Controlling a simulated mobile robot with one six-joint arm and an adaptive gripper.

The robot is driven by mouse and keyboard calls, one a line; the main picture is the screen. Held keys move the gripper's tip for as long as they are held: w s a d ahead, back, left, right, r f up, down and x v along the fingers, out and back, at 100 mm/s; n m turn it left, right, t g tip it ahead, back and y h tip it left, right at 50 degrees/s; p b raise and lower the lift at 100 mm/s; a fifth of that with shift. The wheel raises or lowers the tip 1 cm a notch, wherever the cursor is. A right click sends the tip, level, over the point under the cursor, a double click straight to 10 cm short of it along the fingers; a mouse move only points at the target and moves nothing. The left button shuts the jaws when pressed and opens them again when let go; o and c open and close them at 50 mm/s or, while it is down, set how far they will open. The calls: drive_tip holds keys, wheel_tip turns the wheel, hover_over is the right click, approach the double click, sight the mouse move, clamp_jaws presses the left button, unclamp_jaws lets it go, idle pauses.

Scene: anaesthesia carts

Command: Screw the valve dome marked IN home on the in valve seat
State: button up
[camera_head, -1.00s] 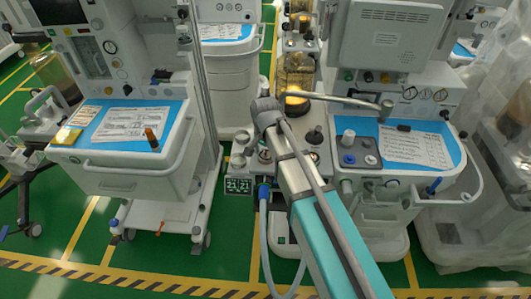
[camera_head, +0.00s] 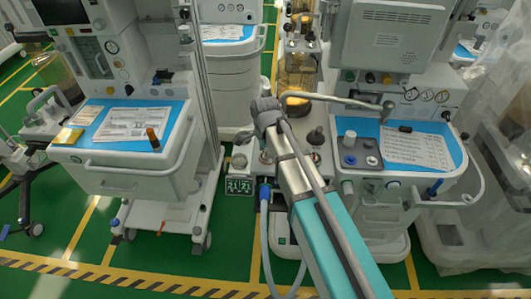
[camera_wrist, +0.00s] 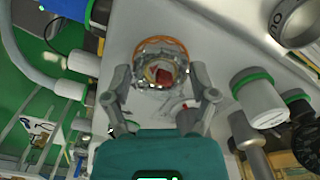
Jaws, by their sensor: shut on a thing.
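A clear valve dome with an orange ring (camera_wrist: 160,46) is at the upper middle of the wrist view. My gripper (camera_wrist: 161,84) has one finger on each side of it and is shut on it. Something red and pale shows through the clear wall. I cannot read a mark on the dome, and I cannot tell whether it touches the seat beneath it. The seat is hidden under the dome. In the head view my arm's end covers the spot, over the narrow stand between the two carts.
A metal ring with dark lettering (camera_wrist: 297,20) is close by at the upper right of the wrist view. A white cylinder with a green band (camera_wrist: 258,98) stands right of my gripper. In the head view, a blue-topped cart (camera_head: 120,130) is at left and another cart (camera_head: 415,150) at right.

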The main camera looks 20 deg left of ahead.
drive_tip(key=m, duration=0.2)
drive_tip(key=shift+w+a+m, duration=0.1)
drive_tip(key=shift+w+m, duration=0.05)
drive_tip(key=shift+m, duration=0.15)
drive_tip(key=o, duration=1.2)
drive_tip(key=shift+c, duration=0.2)
